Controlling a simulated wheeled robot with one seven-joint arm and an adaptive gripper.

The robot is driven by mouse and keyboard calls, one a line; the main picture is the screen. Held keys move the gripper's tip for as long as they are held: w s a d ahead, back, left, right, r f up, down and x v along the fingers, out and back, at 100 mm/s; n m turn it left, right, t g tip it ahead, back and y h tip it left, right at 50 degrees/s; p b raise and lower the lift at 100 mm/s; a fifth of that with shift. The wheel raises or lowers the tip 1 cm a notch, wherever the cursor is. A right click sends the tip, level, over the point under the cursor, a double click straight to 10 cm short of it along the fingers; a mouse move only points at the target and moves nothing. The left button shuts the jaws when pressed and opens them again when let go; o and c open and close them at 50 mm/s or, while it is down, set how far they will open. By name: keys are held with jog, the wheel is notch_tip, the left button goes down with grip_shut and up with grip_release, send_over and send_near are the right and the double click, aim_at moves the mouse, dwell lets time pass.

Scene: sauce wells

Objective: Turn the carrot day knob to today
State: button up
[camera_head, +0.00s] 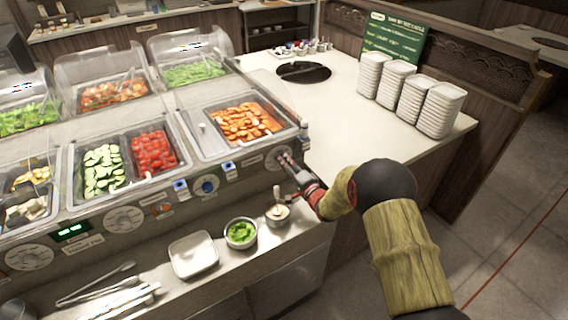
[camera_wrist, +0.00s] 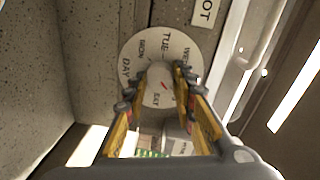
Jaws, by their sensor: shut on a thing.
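The carrot day knob (camera_wrist: 160,72) sits in the middle of a round pale dial (camera_wrist: 135,58) in the wrist view. TUE, WED, MON and DAY can be read around the dial, and a small red mark shows on the knob. My gripper (camera_wrist: 157,84) has one finger on each side of the knob and is shut on it. A label ending in "OT" (camera_wrist: 207,12) is beside the dial. In the head view my gripper (camera_head: 286,160) reaches the counter front below the carrot tray (camera_head: 208,146); its fingers partly cover the dial.
The floor at right is open.

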jog(key=shift+f, duration=0.1)
jog(key=o, duration=1.1)
jog(key=shift+o, duration=0.2)
jog(key=shift+s, duration=0.1)
jog(key=v, duration=1.2)
